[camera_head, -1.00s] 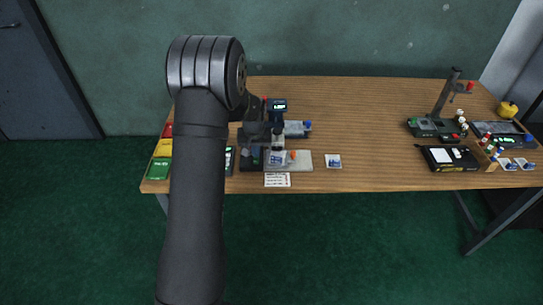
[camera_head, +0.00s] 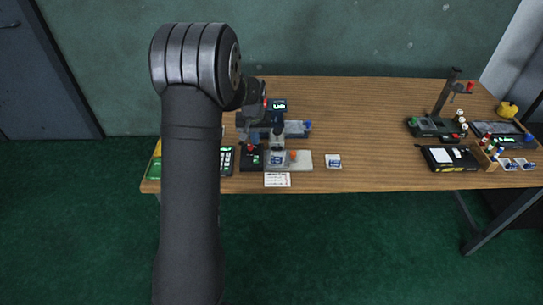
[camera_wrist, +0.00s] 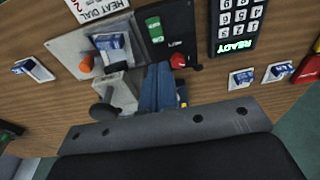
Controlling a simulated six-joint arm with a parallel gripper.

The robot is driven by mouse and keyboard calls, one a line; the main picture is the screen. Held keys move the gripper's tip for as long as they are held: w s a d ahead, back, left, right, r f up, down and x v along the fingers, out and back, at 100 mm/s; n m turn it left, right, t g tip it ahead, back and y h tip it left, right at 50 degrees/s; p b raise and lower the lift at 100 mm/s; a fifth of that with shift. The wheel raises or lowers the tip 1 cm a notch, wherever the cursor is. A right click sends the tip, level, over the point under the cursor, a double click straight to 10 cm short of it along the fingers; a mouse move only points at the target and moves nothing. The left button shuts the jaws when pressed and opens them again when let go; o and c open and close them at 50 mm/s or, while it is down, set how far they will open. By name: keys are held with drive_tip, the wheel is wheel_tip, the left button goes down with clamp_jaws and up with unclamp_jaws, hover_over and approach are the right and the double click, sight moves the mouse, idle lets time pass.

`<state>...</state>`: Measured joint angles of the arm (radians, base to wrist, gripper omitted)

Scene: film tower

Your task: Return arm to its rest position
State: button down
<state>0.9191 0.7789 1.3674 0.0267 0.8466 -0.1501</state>
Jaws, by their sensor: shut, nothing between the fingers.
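My gripper (camera_head: 252,117) is at the left end of the table, beside and above a small press-like device with a lit display (camera_head: 279,105). My arm hides part of the gripper in the head view. In the wrist view the fingers (camera_wrist: 157,66) lie side by side, shut with nothing between them, over the bench gear. A blue-and-white packet (camera_wrist: 110,43) lies on the device's grey plate (camera_wrist: 70,45), apart from the fingers. The black cylinder end (camera_wrist: 103,112) of the device is close by.
A keypad reading READY (camera_wrist: 238,20) and a red knob (camera_wrist: 178,60) are near the fingers. A small packet (camera_head: 333,161) lies on the table (camera_head: 365,115). A stand (camera_head: 435,125) and a black box (camera_head: 450,158) are far right. The table's middle is clear.

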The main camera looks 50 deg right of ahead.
sight(256, 157)
drive_tip(key=shift+r, duration=0.3)
drive_tip(key=shift+f, duration=3.5)
drive_tip(key=shift+r, duration=3.95)
drive_tip(key=s+d+r+t, duration=0.1)
drive_tip(key=s+d+r, duration=0.1)
drive_tip(key=s, duration=0.3)
drive_tip(key=s+d+r+t, duration=0.1)
drive_tip(key=s+d+r, duration=0.1)
drive_tip(key=s, duration=0.4)
drive_tip(key=shift+s+r+t, duration=0.2)
drive_tip(key=shift+r+t, duration=0.2)
drive_tip(key=shift+r, duration=0.2)
drive_tip(key=shift+d, duration=0.1)
